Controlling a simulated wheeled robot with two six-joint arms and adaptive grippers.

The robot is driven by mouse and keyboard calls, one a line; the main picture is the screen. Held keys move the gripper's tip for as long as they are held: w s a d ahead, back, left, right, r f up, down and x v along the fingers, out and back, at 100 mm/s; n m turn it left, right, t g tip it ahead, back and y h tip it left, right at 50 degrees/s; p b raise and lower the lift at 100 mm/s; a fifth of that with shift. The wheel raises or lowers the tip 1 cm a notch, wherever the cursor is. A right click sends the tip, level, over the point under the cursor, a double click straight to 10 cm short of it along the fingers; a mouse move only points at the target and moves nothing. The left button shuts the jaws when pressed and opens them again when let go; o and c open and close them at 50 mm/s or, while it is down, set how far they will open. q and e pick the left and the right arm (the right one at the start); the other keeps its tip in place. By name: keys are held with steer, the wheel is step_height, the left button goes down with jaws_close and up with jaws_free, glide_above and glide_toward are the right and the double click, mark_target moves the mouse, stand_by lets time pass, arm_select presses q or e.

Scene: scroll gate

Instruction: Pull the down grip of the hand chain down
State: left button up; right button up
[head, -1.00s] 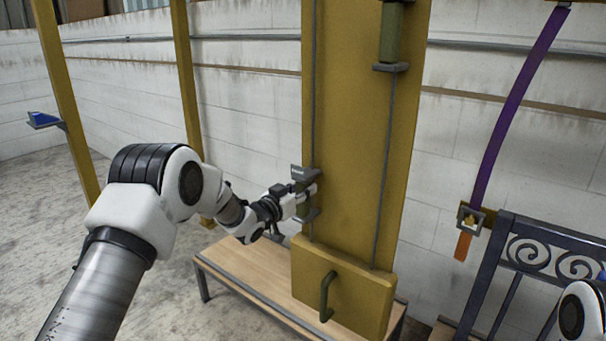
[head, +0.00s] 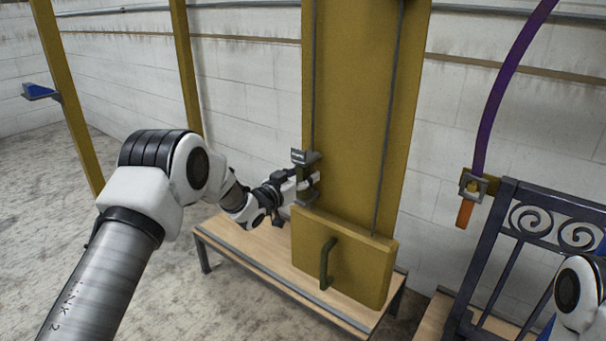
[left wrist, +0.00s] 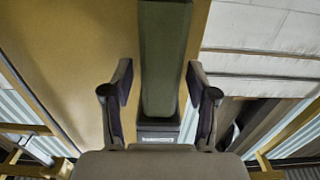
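The hand chain runs as two thin grey lines on the yellow post (head: 350,110). The down grip (head: 304,182), green with grey collars, is on the left line, just above the yellow box. In the left wrist view the green grip (left wrist: 164,60) stands upright between the two fingers (left wrist: 160,85), with a grey collar (left wrist: 157,134) below. The other grip is out of view. My right gripper is not in view; only part of my right arm shows at the lower right.
A yellow box with a handle (head: 327,263) is on the post's lower front, over a wooden bench (head: 240,255). A purple strap (head: 500,90) with an orange end hangs at right, beside a dark metal gate panel (head: 535,225). The floor at left is clear.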

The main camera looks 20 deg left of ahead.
arm_select(q)
steer(key=shift+r, duration=0.2)
steer(key=shift+s+a, duration=0.1)
steer(key=shift+s, duration=0.2)
steer(key=v, duration=1.1)
steer(key=shift+s, duration=0.25)
